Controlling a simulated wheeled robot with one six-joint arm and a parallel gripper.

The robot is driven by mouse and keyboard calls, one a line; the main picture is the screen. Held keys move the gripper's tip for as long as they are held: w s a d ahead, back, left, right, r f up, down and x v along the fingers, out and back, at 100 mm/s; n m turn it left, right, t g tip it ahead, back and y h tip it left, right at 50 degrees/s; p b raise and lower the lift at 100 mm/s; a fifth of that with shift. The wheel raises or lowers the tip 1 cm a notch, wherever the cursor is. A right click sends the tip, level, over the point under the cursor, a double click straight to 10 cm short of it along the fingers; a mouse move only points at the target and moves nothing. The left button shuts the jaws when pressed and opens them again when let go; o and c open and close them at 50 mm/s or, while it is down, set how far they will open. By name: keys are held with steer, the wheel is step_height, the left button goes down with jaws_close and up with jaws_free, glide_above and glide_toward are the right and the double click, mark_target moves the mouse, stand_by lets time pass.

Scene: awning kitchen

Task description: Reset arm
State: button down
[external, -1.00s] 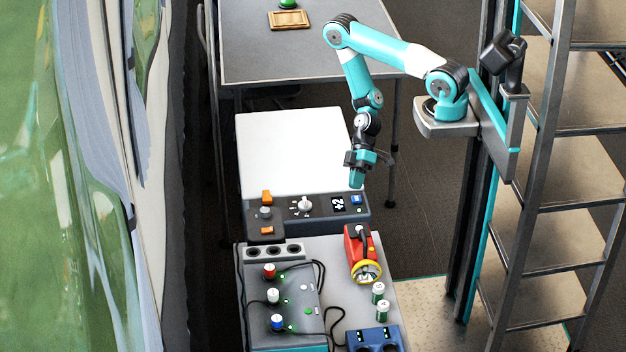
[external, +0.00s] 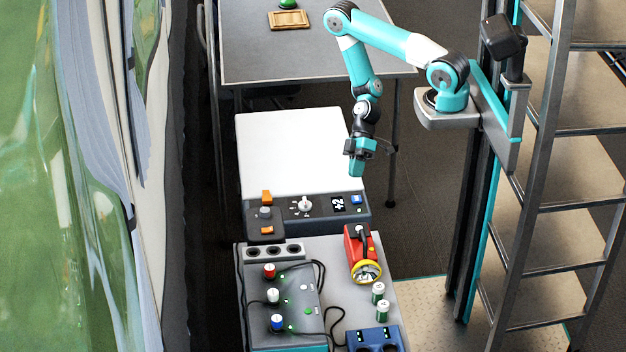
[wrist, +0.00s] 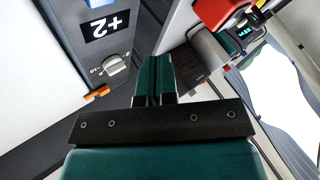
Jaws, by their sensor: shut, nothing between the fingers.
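My gripper (external: 356,170) is shut and empty, with its teal fingers together. In the external view it hangs at the end of the bent teal arm, above the right front part of the white-topped unit (external: 285,150). In the wrist view the shut fingers (wrist: 153,82) point up the picture, between the control panel with its "+2" display (wrist: 103,27) and the red flashlight (wrist: 222,12). The fingers appear to touch nothing.
A grey bench (external: 335,275) in front holds the red and yellow flashlight (external: 361,255), green-and-white batteries (external: 379,293), a blue charger (external: 374,338) and a knobbed panel (external: 290,300). A table (external: 300,60) stands behind. A metal rack (external: 575,180) stands at right.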

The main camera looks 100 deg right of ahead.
steer(key=w+a+r+n+g, duration=0.1)
steer(key=a+r, duration=0.2)
steer(key=r, duration=0.3)
steer(key=a+r+n+g+h, duration=0.1)
steer(key=a+r+g, duration=0.1)
steer(key=r, duration=0.4)
steer(key=w+a+r+n+g, duration=0.1)
steer(key=a+r, duration=0.2)
steer(key=r, duration=0.4)
steer(key=s+a+r+h, duration=0.1)
steer(key=s+a+r, duration=0.1)
steer(key=s+r, duration=0.3)
steer(key=s+a+r+h, duration=0.2)
steer(key=s+r, duration=0.3)
steer(key=r, duration=0.3)
steer(key=shift+s+a+r, duration=0.35)
steer(key=shift+r, duration=0.05)
